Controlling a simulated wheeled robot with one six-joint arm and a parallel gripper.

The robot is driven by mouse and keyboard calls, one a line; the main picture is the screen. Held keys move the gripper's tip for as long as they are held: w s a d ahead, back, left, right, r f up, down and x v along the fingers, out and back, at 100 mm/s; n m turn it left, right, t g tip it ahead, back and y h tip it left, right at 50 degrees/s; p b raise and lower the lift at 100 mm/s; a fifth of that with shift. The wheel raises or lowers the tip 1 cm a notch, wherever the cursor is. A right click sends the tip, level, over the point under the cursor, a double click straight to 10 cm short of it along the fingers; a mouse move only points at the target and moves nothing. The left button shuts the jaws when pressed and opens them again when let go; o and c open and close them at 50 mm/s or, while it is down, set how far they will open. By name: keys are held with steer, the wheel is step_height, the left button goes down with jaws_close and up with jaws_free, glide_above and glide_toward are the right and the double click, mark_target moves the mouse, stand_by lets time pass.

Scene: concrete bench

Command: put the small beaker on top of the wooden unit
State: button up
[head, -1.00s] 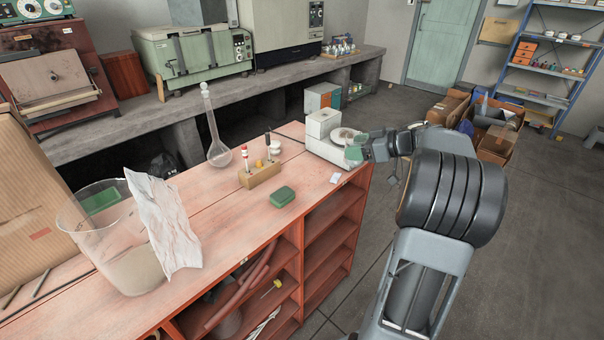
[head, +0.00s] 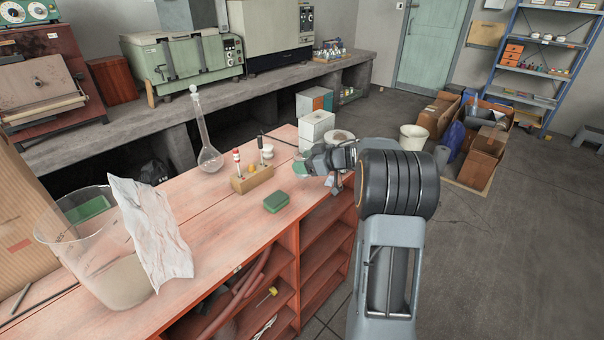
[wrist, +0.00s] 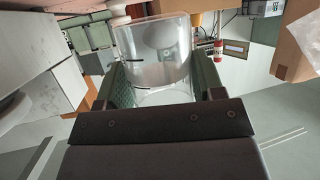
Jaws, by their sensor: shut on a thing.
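The small beaker (wrist: 155,65) is clear glass with a dark mark, seen in the wrist view between green finger pads. My gripper (wrist: 152,85) is shut on it. In the head view my gripper (head: 308,167) is near the right end of the wooden unit (head: 220,221), in front of the white balance. The beaker cannot be made out clearly there. The wooden unit is a reddish bench with a flat top and open shelves below. I cannot tell how high the beaker is above the top.
On the unit are a large beaker (head: 118,275) with crumpled paper, a flask (head: 208,155), a wooden block with small tools (head: 252,178), a green sponge (head: 276,202) and a white balance (head: 316,128). The top's front middle is clear. A white bucket (head: 413,141) stands on the floor.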

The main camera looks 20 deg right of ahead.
steer(key=shift+w+a+f, duration=0.2)
steer(key=shift+f, duration=0.15)
steer(key=shift+w+a+f+b, duration=0.1)
steer(key=shift+f+b, duration=0.3)
steer(key=shift+f, duration=1.25)
steer(key=shift+f, duration=0.15)
steer(key=o, duration=1)
